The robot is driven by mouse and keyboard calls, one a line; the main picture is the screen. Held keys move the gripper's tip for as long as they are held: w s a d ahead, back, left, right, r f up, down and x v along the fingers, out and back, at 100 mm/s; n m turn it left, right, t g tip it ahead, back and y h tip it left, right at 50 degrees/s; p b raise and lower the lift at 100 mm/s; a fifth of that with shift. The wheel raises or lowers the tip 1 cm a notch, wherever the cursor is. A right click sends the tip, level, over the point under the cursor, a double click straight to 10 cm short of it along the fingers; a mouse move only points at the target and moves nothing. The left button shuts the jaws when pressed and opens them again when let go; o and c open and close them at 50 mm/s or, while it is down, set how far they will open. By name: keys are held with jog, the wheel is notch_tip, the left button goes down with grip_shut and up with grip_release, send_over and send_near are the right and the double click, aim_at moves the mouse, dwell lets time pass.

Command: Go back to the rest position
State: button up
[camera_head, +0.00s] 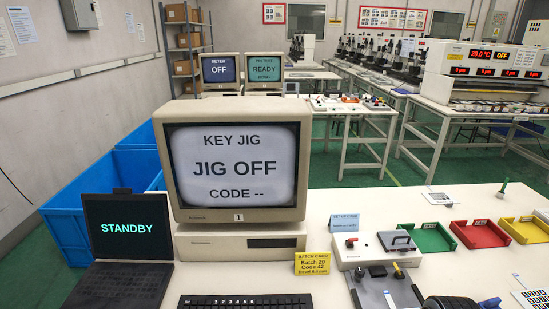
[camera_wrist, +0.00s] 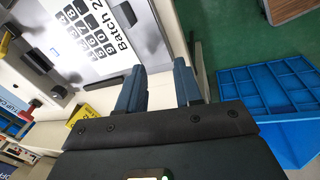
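My gripper (camera_wrist: 159,67) shows in the wrist view with its two blue-grey fingers apart and nothing visible between them. A white keypad film (camera_wrist: 98,38) with black number keys and the word "Batch" lies on a grey plate to the left of the fingers. In the head view I cannot clearly make out my gripper. The big monitor (camera_head: 237,165) there reads "KEY JIG, JIG OFF, CODE --". The jig (camera_head: 385,287) with its grey plate is at the bottom right of that monitor, partly cut off by the frame edge.
A laptop (camera_head: 127,228) reads "STANDBY". A yellow batch card (camera_head: 312,263) stands by the monitor. Green (camera_head: 427,238), red (camera_head: 480,234) and yellow (camera_head: 524,230) trays sit on the right of the white table. A blue compartmented crate (camera_wrist: 270,95) is right of my fingers, with green floor beyond.

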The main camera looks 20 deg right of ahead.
jog(key=s+a+r+m+t, duration=0.2)
jog(key=s+a+m+t, duration=0.45)
jog(key=s+a, duration=0.55)
jog(key=s+r+m+t, duration=0.3)
jog(key=s+r, duration=0.2)
jog(key=r, duration=0.3)
jog(key=s+r+m+t, duration=0.3)
jog(key=s+r, duration=0.3)
jog(key=r, duration=0.3)
jog(key=shift+s+a+r, duration=0.15)
jog(key=shift+a, duration=0.3)
jog(key=shift+c, duration=0.2)
dwell(0.5)
